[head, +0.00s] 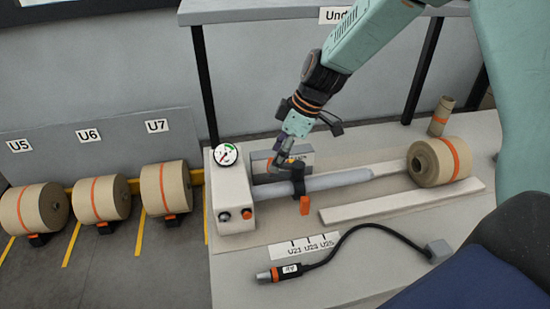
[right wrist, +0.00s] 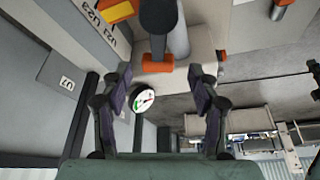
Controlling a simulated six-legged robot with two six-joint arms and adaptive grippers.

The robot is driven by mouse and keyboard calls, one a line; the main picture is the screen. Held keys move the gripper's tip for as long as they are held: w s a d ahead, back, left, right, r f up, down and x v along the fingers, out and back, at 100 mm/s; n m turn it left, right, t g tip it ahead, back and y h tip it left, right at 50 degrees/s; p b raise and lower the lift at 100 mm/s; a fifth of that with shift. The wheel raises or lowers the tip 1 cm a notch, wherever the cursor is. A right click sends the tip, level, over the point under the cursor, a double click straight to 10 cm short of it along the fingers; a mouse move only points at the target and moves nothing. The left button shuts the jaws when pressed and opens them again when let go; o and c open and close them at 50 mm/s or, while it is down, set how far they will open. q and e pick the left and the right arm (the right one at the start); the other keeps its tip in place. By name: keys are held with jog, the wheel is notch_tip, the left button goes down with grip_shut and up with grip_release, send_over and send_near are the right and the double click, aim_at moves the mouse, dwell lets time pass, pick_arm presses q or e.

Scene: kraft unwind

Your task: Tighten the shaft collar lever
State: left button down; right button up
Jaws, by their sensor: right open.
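The black shaft collar (head: 298,179) sits around the grey shaft (head: 345,180), near the white unit (head: 232,195). Its orange lever (head: 305,205) hangs down on the front side of the shaft. In the right wrist view the orange lever (right wrist: 158,63) lies beyond the fingertips, roughly centred between them, with the black collar (right wrist: 158,14) above it in the picture. My right gripper (head: 283,158) is just above and behind the collar; the right wrist view shows its fingers (right wrist: 160,82) spread and empty. I see no contact with the lever.
A round gauge (head: 225,154) stands on the white unit. A kraft roll (head: 440,161) is at the shaft's right end. A black cable tool (head: 290,270) lies in front. A grey box (head: 270,164) is behind the collar. Several rolls (head: 98,198) stand at the left.

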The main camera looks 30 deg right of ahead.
jog(key=shift+w+a+f, duration=0.25)
jog(key=shift+w+f, duration=0.1)
jog(key=shift+f, duration=0.15)
jog(key=shift+w+a+f, duration=0.25)
jog(key=shift+w+f, duration=0.05)
jog(key=shift+f, duration=0.2)
jog(key=shift+s+d+r, duration=0.15)
jog(key=shift+s, duration=0.25)
jog(key=shift+c, duration=1)
jog(key=shift+w, duration=0.35)
jog(key=c, duration=0.4)
jog(key=shift+s, duration=0.15)
jog(key=c, duration=0.6)
grip_shut()
